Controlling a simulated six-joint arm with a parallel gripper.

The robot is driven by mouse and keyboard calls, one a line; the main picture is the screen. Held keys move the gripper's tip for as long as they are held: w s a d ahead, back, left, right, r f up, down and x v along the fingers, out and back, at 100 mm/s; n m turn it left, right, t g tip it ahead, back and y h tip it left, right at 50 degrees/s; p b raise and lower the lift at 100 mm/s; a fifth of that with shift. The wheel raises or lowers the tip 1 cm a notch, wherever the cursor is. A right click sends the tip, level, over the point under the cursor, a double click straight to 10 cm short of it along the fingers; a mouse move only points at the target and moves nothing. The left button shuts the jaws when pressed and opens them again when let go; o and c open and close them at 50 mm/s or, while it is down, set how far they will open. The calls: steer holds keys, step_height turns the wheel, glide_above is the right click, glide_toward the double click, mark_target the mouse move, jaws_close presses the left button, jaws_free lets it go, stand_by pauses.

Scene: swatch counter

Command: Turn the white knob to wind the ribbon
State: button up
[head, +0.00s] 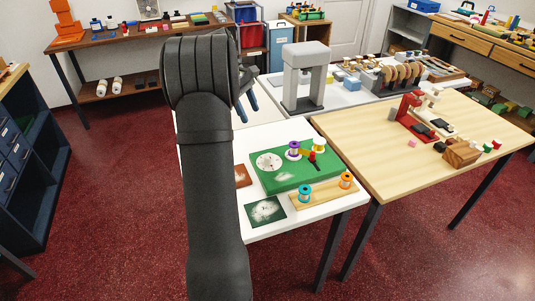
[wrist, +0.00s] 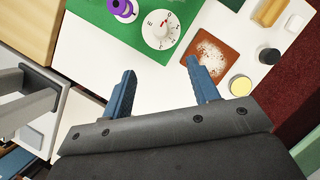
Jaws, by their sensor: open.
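The white knob (head: 269,162) is a round dial with small markings, set on the left part of a green board (head: 322,182). The wrist view shows the white knob (wrist: 161,30) near the top, with a red mark on its face. A purple spool (head: 293,148) stands on the board beside it, and it also shows in the wrist view (wrist: 122,8). My gripper (wrist: 159,66) is open and empty, its two blue fingers spread. The knob lies beyond the fingertips in the picture, apart from them. In the head view my arm hides part of the gripper.
A red knob (head: 312,156) and another spool are on the board. A wooden strip (head: 325,194) with teal and orange spools lies in front. A brown card (wrist: 211,52), a dark green card (head: 265,211) and a yellow-topped jar (wrist: 240,86) are nearby. A grey stand (head: 304,75) rises behind.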

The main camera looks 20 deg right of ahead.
mark_target(269, 155)
steer(key=x, duration=1.7)
steer(key=shift+s+f, duration=0.1)
steer(key=shift+f, duration=0.1)
steer(key=c, duration=1)
steer(key=shift+o, duration=0.2)
steer(key=m+y, duration=0.1)
steer(key=m, duration=0.1)
steer(key=m+g, duration=0.1)
steer(key=m, duration=0.2)
steer(key=shift+d+y, duration=0.2)
steer(key=shift+y, duration=0.2)
steer(key=shift+m+y, duration=0.9)
steer(key=shift+m, duration=1.4)
